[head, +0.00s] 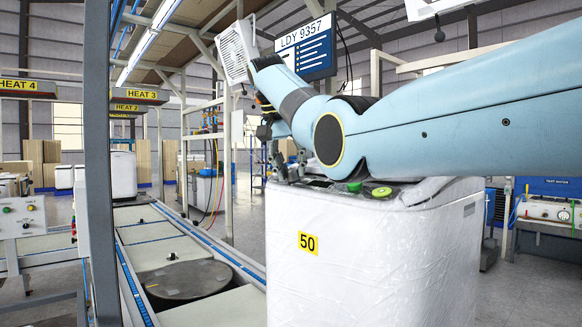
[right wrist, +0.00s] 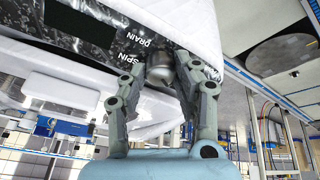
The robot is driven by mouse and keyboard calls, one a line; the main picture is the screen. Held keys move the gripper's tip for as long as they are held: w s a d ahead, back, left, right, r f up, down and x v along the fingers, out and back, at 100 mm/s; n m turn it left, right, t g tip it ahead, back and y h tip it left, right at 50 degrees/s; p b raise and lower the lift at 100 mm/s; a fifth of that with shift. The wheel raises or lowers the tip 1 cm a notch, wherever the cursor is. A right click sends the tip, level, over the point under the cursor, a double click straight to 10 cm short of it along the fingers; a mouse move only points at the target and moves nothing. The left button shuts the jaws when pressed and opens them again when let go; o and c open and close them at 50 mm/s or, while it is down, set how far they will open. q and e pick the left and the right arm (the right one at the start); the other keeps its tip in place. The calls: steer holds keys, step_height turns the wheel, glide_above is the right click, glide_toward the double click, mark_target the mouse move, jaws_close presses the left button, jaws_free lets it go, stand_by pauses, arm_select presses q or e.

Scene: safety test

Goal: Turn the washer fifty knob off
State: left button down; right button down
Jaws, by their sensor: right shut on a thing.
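The washer (head: 375,265) is a white, plastic-wrapped tub with a yellow label "50" on its front. It stands in the middle of the head view. My right gripper (head: 287,172) reaches down at the back left of its top. In the right wrist view, the right gripper (right wrist: 162,72) is shut on a silver knob (right wrist: 160,76), with one finger on each side. The knob sits on a dark speckled panel (right wrist: 95,30) marked "SPIN" and "DRAIN". In the head view my arm hides most of this panel and the knob. My left gripper does not show.
Two green round pieces (head: 381,192) sit on the washer's top near my forearm. A conveyor (head: 180,250) with a dark round plate runs along the left, behind a grey post (head: 101,160). A bench with a test device (head: 545,210) stands at the right.

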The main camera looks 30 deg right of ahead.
steer(key=n+p, duration=0.5)
steer(key=p, duration=0.1)
steer(key=shift+r+y, duration=0.2)
steer(key=shift+y, duration=0.1)
steer(key=shift+f+n+p, duration=0.15)
steer(key=shift+n+p, duration=0.55)
steer(key=shift+n, duration=0.4)
steer(key=shift+f+n+y, duration=0.15)
steer(key=shift+n+y, duration=0.25)
steer(key=shift+n, duration=1.9)
steer(key=c, duration=1)
jaws_free()
steer(key=shift+w, duration=0.1)
steer(key=v, duration=0.7)
steer(key=shift+r, duration=0.25)
